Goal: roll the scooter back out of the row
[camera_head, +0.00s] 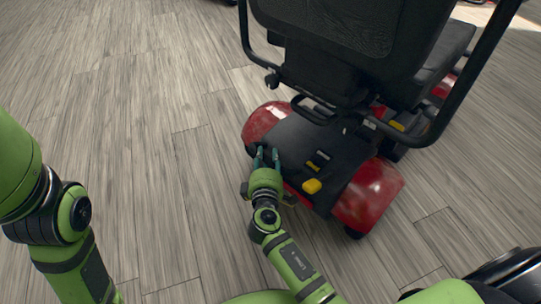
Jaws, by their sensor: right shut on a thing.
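A red and black mobility scooter (368,196) stands at the upper right with its rear towards me.
The grey wood-plank floor (130,110) is clear to the left of the scooter and behind it. Part of another red object (478,2) shows at the top right edge. The scooter's black armrest (470,85) sticks out to the right.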

